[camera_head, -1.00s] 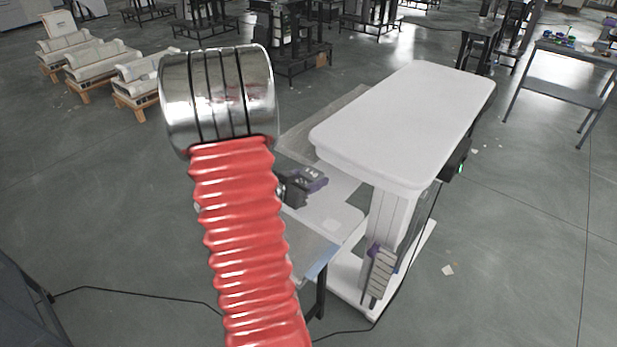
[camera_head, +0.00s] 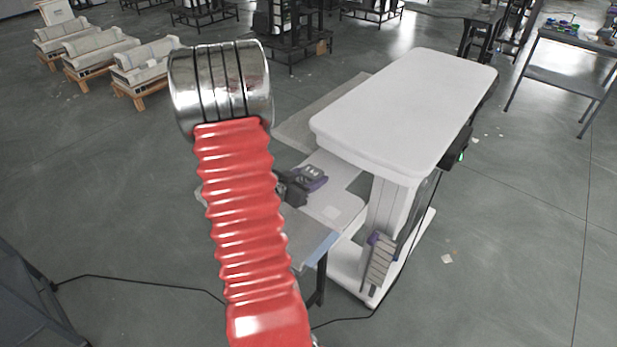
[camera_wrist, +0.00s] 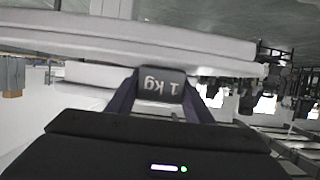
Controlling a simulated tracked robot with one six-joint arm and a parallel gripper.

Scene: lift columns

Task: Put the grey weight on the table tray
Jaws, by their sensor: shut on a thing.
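The grey weight (camera_wrist: 160,86), marked "1 kg", is between the two dark fingers of my gripper (camera_wrist: 161,76) in the wrist view. The gripper is shut on it, and the lettering looks upside down. In the head view, my dark and purple gripper (camera_head: 306,183) appears beside my red arm, left of the table column, and the weight is too small to make out clearly. The white table tray (camera_head: 412,108) is the large top on the column, up and to the right of the gripper. It looks bare.
A lower white surface (camera_head: 335,207) lies by the gripper, left of the white column (camera_head: 385,208). A grey rack table (camera_head: 570,75) stands far right. A black cable (camera_head: 140,281) runs over the floor. Wooden-footed white blocks (camera_head: 145,72) stand back left, with open floor around.

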